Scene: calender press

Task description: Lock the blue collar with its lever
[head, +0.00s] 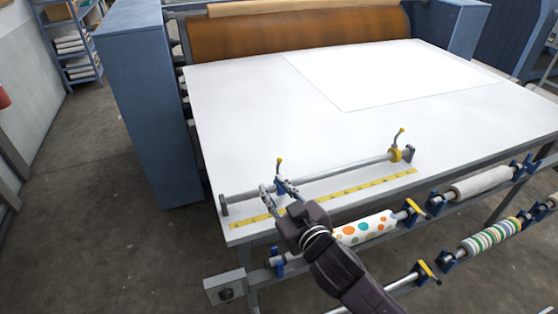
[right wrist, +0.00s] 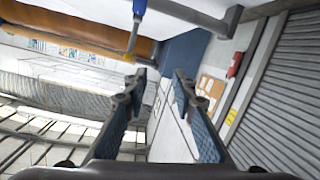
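The rod (head: 335,172) lies along the front of the white table. The blue collar (right wrist: 139,6) is on it, at the top of the right wrist view; in the head view it is mostly hidden behind my gripper. Its lever (right wrist: 133,38) has a yellow knob (right wrist: 128,58), and in the head view the knob (head: 279,160) stands up above the rod. My right gripper (head: 273,187) is open beside the collar. In the right wrist view its fingertips (right wrist: 157,78) are apart with nothing between them, and the knob shows just beyond the left fingertip. My left gripper is not in view.
A yellow collar (head: 396,154) with its own lever sits at the rod's right. A yellow scale strip (head: 350,192) runs along the table (head: 230,120) in front of the rod. Patterned rolls (head: 365,228) hang below the front edge. The table behind the rod is clear.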

